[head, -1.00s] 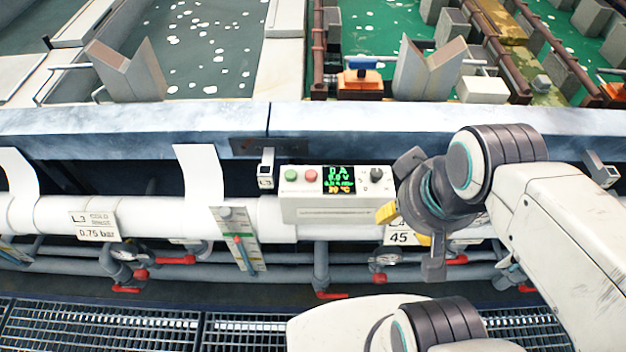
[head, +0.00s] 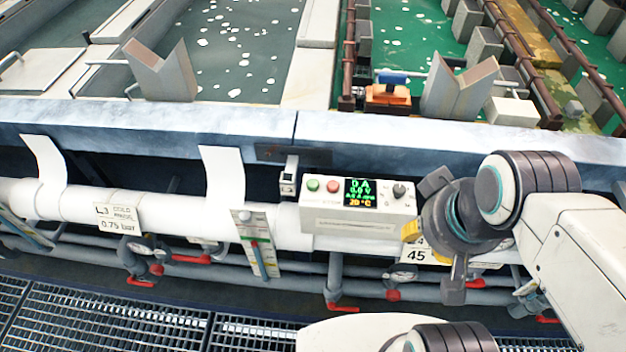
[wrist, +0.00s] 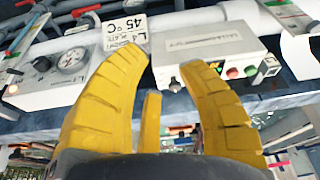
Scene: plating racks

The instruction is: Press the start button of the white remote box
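The white remote box (head: 358,225) sits at the pipe below the tank ledge. Its face has a green button (head: 313,185) at the left, a red button (head: 333,187), a lit display (head: 360,193) and a dark knob (head: 398,191). In the wrist view the box (wrist: 208,52) appears turned around, with its red button (wrist: 232,73) and green button (wrist: 251,70) at the right. My gripper (wrist: 162,66) is open and empty, its yellow fingers apart. In the head view my gripper (head: 411,231) is beside the box's right end, away from the green button; its fingers are mostly hidden.
A white pipe (head: 80,203) runs behind the box, with a gauge strip (head: 256,243) and red valve handles (head: 193,259) below. The tank ledge (head: 215,123) lies above. A metal bracket (head: 289,176) stands just left of the box. A "45" label (head: 416,255) hangs below my gripper.

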